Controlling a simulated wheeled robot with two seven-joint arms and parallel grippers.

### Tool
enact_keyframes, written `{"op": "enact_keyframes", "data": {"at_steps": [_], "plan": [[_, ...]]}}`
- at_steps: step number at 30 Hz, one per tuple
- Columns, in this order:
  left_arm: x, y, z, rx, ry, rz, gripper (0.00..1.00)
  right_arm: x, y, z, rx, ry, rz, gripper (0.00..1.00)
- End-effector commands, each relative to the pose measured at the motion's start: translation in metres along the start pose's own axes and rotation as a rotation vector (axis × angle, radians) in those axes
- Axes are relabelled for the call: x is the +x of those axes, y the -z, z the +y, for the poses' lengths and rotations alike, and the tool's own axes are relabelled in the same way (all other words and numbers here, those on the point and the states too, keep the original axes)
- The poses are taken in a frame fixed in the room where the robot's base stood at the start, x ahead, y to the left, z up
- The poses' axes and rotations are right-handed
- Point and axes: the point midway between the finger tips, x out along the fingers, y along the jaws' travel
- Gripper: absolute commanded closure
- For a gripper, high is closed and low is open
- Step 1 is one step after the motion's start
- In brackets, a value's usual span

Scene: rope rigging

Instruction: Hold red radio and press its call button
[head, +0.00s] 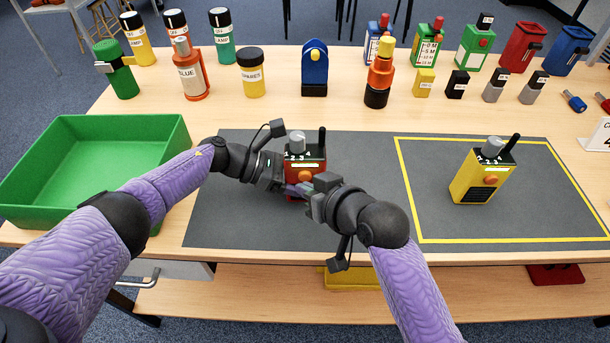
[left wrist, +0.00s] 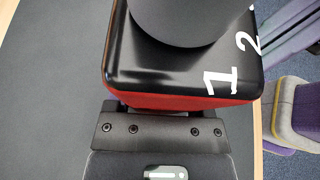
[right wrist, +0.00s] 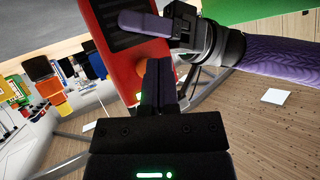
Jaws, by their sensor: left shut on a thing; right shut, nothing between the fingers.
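The red radio (head: 292,161) stands upright over the dark mat, with a grey knob, a black antenna and an orange button (head: 305,176) on its front. My left gripper (head: 284,171) is shut on the radio from the left side. The left wrist view shows the radio's black top (left wrist: 150,75) with the numbers 1 and 2, close against the gripper. My right gripper (head: 303,189) is shut and empty, its fingertips in front of the radio near the button. In the right wrist view its fingertips (right wrist: 159,66) partly cover the button; I cannot tell whether they touch it.
A yellow radio (head: 470,181) stands inside the yellow outline on the mat (head: 240,225) at right. A green tray (head: 100,128) is at left. The mat between the radios is clear.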

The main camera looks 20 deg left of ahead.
Motion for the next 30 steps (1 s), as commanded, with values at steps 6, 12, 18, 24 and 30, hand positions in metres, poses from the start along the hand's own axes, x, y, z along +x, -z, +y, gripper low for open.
{"op": "enact_keyframes", "data": {"at_steps": [6, 12, 18, 24, 30], "plan": [[0.000, 0.000, 0.000, -0.001, 0.001, 0.000, 1.00, -0.005, -0.004, -0.004, 0.001, 0.000, -0.001, 1.00], [0.000, 0.000, 0.000, -0.001, 0.001, 0.000, 1.00, -0.006, -0.004, -0.004, 0.001, 0.000, -0.001, 1.00], [0.000, 0.000, 0.000, -0.001, 0.000, 0.000, 1.00, -0.019, -0.014, -0.013, 0.001, 0.000, 0.000, 1.00], [0.000, 0.000, 0.000, -0.001, 0.000, 0.000, 1.00, -0.033, -0.025, -0.024, 0.001, 0.000, -0.001, 1.00], [0.000, 0.000, 0.000, -0.001, 0.000, 0.000, 1.00, -0.040, -0.029, -0.029, 0.001, 0.001, 0.000, 1.00]]}}
